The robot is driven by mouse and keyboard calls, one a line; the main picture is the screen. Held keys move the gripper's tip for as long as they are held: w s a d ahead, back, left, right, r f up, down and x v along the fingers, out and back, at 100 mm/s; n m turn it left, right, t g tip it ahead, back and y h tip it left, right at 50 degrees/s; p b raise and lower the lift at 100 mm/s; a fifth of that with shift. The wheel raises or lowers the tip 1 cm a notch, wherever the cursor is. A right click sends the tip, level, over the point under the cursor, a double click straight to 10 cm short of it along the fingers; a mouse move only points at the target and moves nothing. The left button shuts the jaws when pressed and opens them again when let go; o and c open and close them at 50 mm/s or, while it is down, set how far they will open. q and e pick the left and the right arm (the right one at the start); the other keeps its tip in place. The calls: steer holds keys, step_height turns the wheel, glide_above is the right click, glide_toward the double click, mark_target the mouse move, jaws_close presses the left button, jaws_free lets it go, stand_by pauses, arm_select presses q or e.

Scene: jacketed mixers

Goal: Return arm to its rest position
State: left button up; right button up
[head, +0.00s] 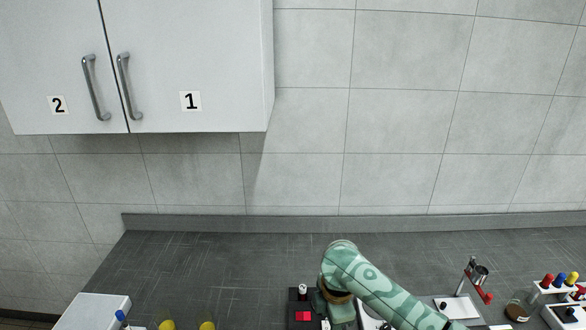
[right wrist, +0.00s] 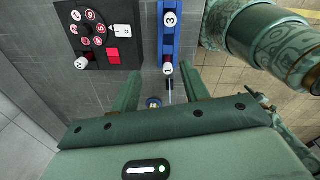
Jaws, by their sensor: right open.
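My right arm (head: 385,290), pale green with swirl markings, comes in from the lower right of the head view and bends down over the counter. Its fingertips cannot be made out there. In the right wrist view my right gripper (right wrist: 158,82) is open, with its two green fingers apart and nothing held between them. A blue strip (right wrist: 168,35) marked 3 and a white knob (right wrist: 167,68) lie just beyond the fingertips. My left gripper is not in view.
A black panel (right wrist: 118,20) with a numbered dial (right wrist: 92,28) and a red button (right wrist: 112,56) is near the fingers. A wall cabinet (head: 195,65) hangs at upper left. A rack (head: 555,292) with coloured caps stands at right. The counter's back left (head: 200,260) is clear.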

steer(key=s+d+f+m+t+y, duration=0.1)
steer(key=s+f+m+t, duration=0.3)
steer(key=s, duration=0.5)
steer(key=s+d+r+m+t+h, duration=0.1)
steer(key=s+d+r+m+h, duration=0.35)
steer(key=d, duration=0.55)
steer(key=s+d+r+m+t+h, duration=0.25)
steer(key=s+d+m, duration=0.25)
steer(key=s+d, duration=0.4)
steer(key=s+a+f+g+y+b, duration=0.2)
steer(key=f+b, duration=0.3)
steer(key=f, duration=1.3)
steer(key=s+a+f+g+y+b, duration=0.2)
steer(key=f+b, duration=0.3)
steer(key=f, duration=1.3)
arm_select(q)
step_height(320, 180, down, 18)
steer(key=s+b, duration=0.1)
steer(key=b, duration=0.7)
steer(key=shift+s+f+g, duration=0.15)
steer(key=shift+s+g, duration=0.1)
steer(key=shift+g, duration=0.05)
arm_select(e)
steer(key=s+f+m+g+y, duration=0.1)
steer(key=s+f+m+g, duration=0.2)
steer(key=s+f, duration=1.6)
step_height(320, 180, down, 3)
steer(key=shift+s+d+f+y, duration=0.2)
steer(key=shift+s+d+y, duration=0.05)
steer(key=shift+d+y, duration=0.1)
